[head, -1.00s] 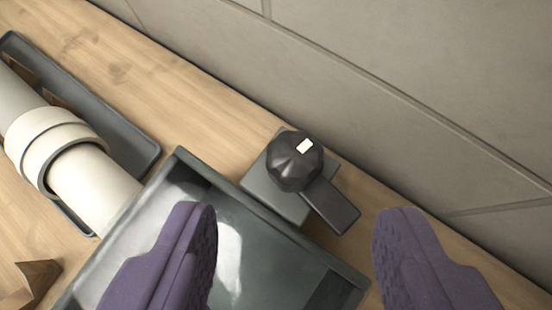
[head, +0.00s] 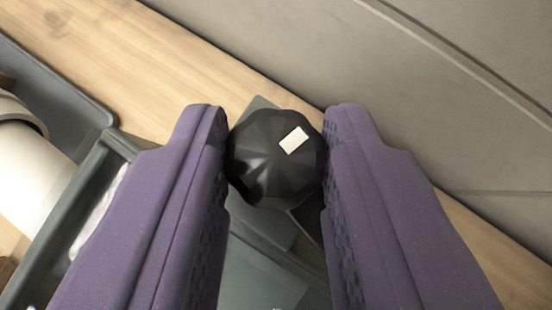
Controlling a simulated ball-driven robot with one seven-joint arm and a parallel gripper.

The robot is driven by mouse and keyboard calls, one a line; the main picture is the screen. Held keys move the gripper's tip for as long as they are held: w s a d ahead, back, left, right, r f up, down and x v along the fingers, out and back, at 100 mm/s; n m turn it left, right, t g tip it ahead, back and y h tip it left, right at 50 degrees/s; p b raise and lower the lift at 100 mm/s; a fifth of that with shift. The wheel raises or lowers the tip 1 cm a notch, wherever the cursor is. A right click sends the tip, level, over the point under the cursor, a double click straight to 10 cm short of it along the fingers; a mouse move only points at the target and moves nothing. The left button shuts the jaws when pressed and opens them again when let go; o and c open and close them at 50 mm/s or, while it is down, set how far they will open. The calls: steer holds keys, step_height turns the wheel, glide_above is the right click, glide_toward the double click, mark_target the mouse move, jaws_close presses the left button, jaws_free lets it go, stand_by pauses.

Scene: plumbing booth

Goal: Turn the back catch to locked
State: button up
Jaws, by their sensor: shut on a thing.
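The back catch is a black fluted knob (head: 262,165) with a white mark (head: 294,140) on its upper right. It sits on a grey-green base plate (head: 262,103) at the back edge of the grey-green tray. My gripper (head: 276,160) has its two purple fingers on the left and right sides of the knob, shut on it. The knob's dark lever (head: 308,218) points down and right, mostly hidden behind the knob and the right finger.
The grey-green tray (head: 75,200) lies below and left, partly hidden by my fingers. A white pipe (head: 28,175) lies in a dark holder (head: 60,95) at the left. A grey tiled wall (head: 400,90) runs close behind, beyond a strip of bare wood (head: 180,60).

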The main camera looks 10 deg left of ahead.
steer(key=shift+a+m+h, duration=0.1)
steer(key=shift+m+h, duration=0.2)
steer(key=shift+a+f+m+h+b, duration=0.15)
steer(key=shift+m+h+b, duration=0.2)
steer(key=shift+m+h, duration=0.35)
steer(key=m+h, duration=0.1)
steer(key=m, duration=0.1)
steer(key=shift+a+m+h, duration=0.2)
steer(key=shift+m+h, duration=0.2)
steer(key=m+h, duration=0.1)
steer(key=m+p, duration=0.1)
steer(key=m+g+h+p, duration=0.1)
steer(key=shift+a+r+m+h, duration=0.15)
steer(key=shift+r+m+h, duration=0.1)
steer(key=shift+m+h, duration=0.05)
steer(key=shift+w+f+m+g+h+p, duration=0.15)
steer(key=shift+m+g+h+p, duration=0.35)
steer(key=shift+m+h+p, duration=0.3)
steer(key=m+b, duration=0.1)
steer(key=m+g+h+b, duration=0.1)
steer(key=shift+f+m, duration=0.25)
steer(key=shift+m, duration=0.15)
steer(key=m+g+h+b, duration=0.1)
steer(key=m+g+b, duration=0.1)
steer(key=b, duration=0.2)
steer(key=shift+w+a+m, duration=0.1)
steer(key=shift+m, duration=0.3)
steer(key=shift+g+b, duration=0.3)
steer(key=shift+b, duration=0.05)
